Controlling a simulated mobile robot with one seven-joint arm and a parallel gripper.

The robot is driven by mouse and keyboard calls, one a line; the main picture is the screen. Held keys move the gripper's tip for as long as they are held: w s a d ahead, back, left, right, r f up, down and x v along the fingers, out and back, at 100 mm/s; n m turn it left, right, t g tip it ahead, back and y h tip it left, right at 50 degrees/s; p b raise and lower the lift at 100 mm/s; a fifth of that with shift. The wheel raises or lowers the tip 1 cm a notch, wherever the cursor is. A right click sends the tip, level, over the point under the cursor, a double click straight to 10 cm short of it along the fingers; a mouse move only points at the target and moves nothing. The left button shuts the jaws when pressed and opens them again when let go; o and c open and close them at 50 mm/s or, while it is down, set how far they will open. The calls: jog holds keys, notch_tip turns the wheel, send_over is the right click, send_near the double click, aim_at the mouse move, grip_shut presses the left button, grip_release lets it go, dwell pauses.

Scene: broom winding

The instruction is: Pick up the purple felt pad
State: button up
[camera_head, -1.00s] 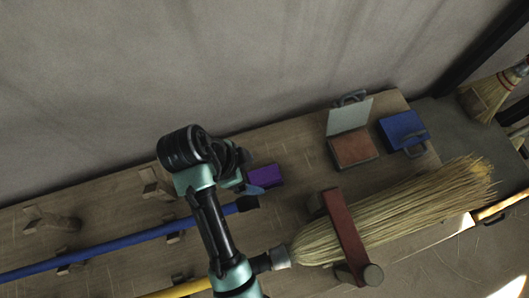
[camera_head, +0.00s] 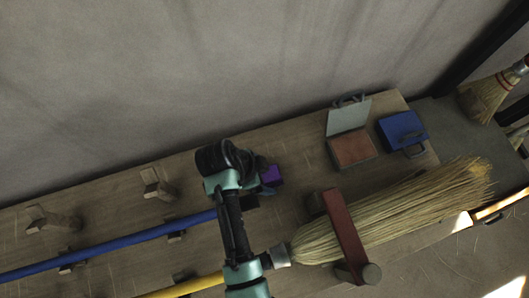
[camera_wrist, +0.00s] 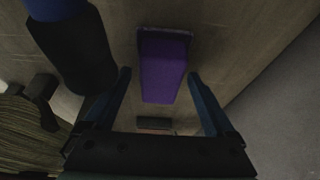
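The purple felt pad (camera_head: 271,175) lies on the wooden bench, partly hidden behind my arm in the head view. In the wrist view the purple pad (camera_wrist: 164,68) is a long block lying between the lines of my two fingers. My gripper (camera_wrist: 162,88) is open, with one finger on each side of the pad and bare bench showing between. I cannot tell how high the fingertips are above the bench. In the head view my gripper is mostly hidden by the wrist.
A blue pole (camera_head: 110,247) with a black end lies left of the pad, close to my gripper. A straw broom (camera_head: 410,212) under a red clamp bar (camera_head: 344,235) lies to the right. An open box (camera_head: 351,150) and a blue box (camera_head: 403,131) stand at the back right.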

aim_at(264, 175)
jog(key=c, duration=1.1)
notch_tip(264, 175, up, 10)
jog(key=shift+r, duration=0.1)
jog(key=o, duration=0.6)
jog(key=c, duration=0.4)
